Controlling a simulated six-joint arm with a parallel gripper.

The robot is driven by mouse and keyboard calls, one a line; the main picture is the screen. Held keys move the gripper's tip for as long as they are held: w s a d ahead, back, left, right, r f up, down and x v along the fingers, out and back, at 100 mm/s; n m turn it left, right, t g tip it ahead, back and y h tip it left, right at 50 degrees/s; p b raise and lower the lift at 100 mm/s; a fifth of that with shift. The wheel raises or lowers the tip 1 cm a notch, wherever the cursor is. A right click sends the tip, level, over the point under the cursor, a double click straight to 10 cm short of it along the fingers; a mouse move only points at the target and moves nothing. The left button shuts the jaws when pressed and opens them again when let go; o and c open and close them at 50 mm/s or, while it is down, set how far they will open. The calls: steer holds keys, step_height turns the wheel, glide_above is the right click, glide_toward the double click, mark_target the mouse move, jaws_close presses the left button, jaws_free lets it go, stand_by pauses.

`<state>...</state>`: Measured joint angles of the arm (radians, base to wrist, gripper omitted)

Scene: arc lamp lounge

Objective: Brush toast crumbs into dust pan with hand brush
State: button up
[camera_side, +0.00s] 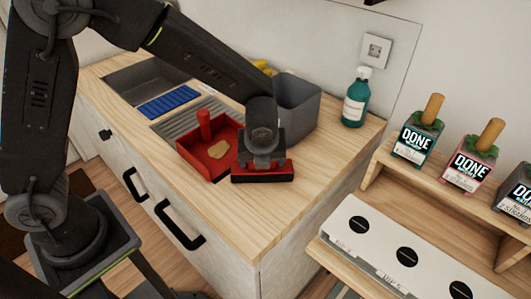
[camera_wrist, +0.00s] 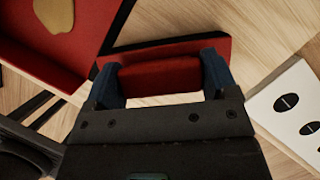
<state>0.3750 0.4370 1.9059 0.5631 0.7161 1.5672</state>
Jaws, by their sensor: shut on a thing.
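The red dust pan (camera_side: 228,136) lies on the wooden counter, with its upright red handle at the back left. A flat tan piece of toast crumb (camera_side: 218,149) lies inside the pan; it also shows in the wrist view (camera_wrist: 55,15). My gripper (camera_side: 263,160) is just right of the pan, pointing down. In the wrist view its blue fingers (camera_wrist: 160,80) are shut on the red hand brush (camera_wrist: 175,53). The brush (camera_side: 264,173) is low at the counter, beside the pan's right edge. I cannot tell if its bristles touch the counter. No crumbs show on the bare counter.
A grey bin (camera_side: 298,106) stands behind my gripper, and a teal bottle (camera_side: 354,98) stands at the back right. A sink with a blue rack (camera_side: 168,103) lies left. The counter's front (camera_side: 225,220) is clear. A shelf with labelled jars (camera_side: 418,138) is at the right.

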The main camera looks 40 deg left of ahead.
mark_target(250, 171)
steer(key=shift+s+f, duration=0.15)
steer(key=shift+s, duration=3.7)
steer(key=shift+w, duration=6)
step_height(250, 171, up, 6)
steer(key=shift+r, duration=1.65)
